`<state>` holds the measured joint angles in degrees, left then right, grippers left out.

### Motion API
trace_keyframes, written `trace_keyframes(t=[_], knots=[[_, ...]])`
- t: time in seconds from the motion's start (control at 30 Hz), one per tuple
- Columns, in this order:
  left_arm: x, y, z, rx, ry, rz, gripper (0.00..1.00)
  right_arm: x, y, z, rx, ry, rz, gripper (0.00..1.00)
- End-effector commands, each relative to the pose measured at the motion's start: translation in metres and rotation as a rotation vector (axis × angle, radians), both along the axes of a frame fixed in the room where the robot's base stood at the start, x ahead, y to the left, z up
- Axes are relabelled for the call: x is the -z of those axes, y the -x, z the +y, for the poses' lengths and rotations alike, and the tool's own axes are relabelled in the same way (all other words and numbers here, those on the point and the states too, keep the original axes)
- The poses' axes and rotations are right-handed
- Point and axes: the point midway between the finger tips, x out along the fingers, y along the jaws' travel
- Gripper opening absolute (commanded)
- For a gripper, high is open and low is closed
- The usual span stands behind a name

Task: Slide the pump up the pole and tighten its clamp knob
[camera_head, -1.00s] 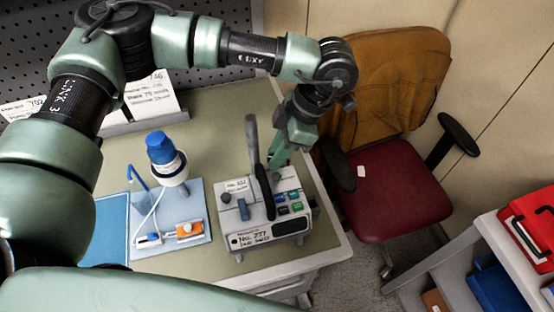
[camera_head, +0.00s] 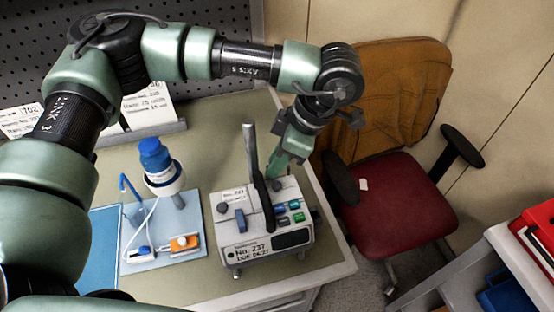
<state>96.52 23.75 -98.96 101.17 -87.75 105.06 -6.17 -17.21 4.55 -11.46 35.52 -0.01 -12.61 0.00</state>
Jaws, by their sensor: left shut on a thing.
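The infusion pump (camera_head: 231,245) is a pale box on the bench, with a dark display, colored buttons, a dark side knob (camera_head: 222,208) and a blue lever (camera_head: 240,219). A grey upright pole (camera_head: 249,148) stands at its back, and a black bar (camera_head: 260,186) slants over its top in front of my gripper. My left gripper (camera_head: 276,172) reaches down from behind and is shut at the pump's upper back edge. The exact part between its fingers is hidden, and I cannot make out which knob is the clamp knob. My right gripper is not in view.
A blue-capped bottle (camera_head: 155,155) stands on a light-blue board (camera_head: 188,208) with tubing and an orange part, left of the pump. A red office chair (camera_head: 395,205) is beyond the bench's right edge. A shelf cart (camera_head: 490,250) is at lower right.

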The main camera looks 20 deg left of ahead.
Motion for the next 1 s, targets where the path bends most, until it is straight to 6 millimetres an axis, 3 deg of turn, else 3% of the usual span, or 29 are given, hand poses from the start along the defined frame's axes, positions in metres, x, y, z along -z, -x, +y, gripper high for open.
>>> trace_keyframes(t=[0.43, 0.8, 1.0], knots=[[-0.003, 0.000, -0.002, 0.000, 0.001, 0.000, 0.32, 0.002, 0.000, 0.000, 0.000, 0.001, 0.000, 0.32], [-0.056, -0.004, -0.024, -0.001, 0.001, -0.001, 0.32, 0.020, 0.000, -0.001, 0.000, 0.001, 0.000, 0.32], [-0.070, -0.004, -0.029, 0.000, 0.000, 0.002, 0.32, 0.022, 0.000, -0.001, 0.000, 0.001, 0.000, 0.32]])
